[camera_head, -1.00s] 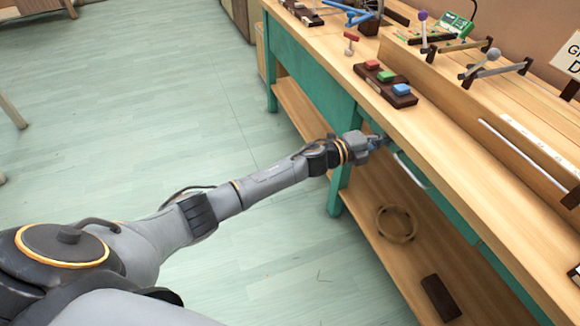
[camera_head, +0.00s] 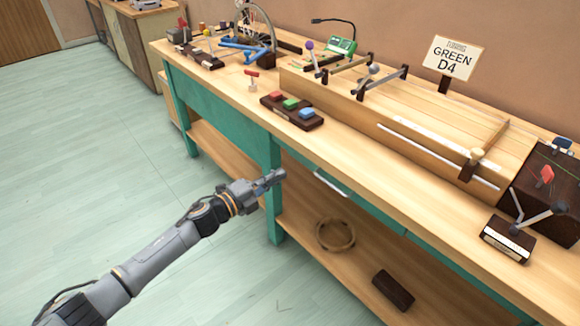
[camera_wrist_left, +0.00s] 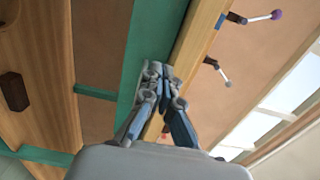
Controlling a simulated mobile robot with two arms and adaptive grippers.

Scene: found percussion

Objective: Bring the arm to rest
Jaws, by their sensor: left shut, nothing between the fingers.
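My left arm comes in from the lower left in the head view, and its gripper (camera_head: 277,177) is in front of the green workbench frame, below the edge of the wooden top. The gripper is shut and empty. In the left wrist view the fingers (camera_wrist_left: 158,80) are together, with the green bench rail (camera_wrist_left: 150,45) and the wooden edge behind them. I cannot tell from these views whether the fingertips touch the bench. My right gripper is not in view.
The workbench top (camera_head: 350,155) holds a block with red, green and blue buttons (camera_head: 291,109), a long wooden soundbox (camera_head: 400,130) and a sign (camera_head: 453,58). A silver handle (camera_head: 331,183) is right of my gripper. A ring (camera_head: 335,235) and dark block (camera_head: 393,290) lie on the lower shelf. Floor at left is clear.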

